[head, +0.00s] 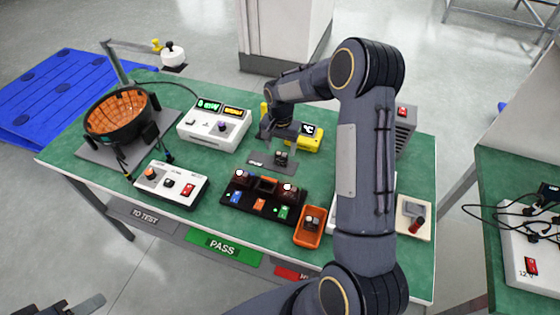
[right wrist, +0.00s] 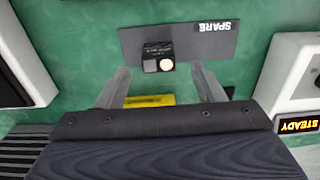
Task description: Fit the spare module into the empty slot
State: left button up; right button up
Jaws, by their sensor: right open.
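The spare module (head: 281,158), a small dark block with a pale round top spot, sits on a grey plate (head: 257,159) marked SPARE. In the right wrist view the module (right wrist: 157,58) stands just beyond my fingertips, between their lines. My right gripper (head: 280,145) is open and empty, above and close to the module; both fingers show in the right wrist view (right wrist: 162,78). The black rack (head: 247,208) holds a module at its left (head: 242,177) and right (head: 289,191), with an empty slot (head: 265,185) between. Part of my left gripper (head: 80,306) shows at the bottom left.
An orange bin (head: 308,241) right of the rack holds another module. A white switch box (head: 171,187) is left of the rack; a white display unit (head: 213,128) and a yellow meter (head: 303,141) stand behind. A black-and-orange bowl (head: 120,112) is far left. PASS label (head: 222,247) is in front.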

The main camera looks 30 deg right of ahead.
aim_at(281, 154)
notch_tip(281, 154, down, 3)
jog(key=shift+d+f+b, duration=0.1)
jog(key=shift+b, duration=0.45)
jog(key=c, duration=1.1)
jog(key=shift+r, duration=0.25)
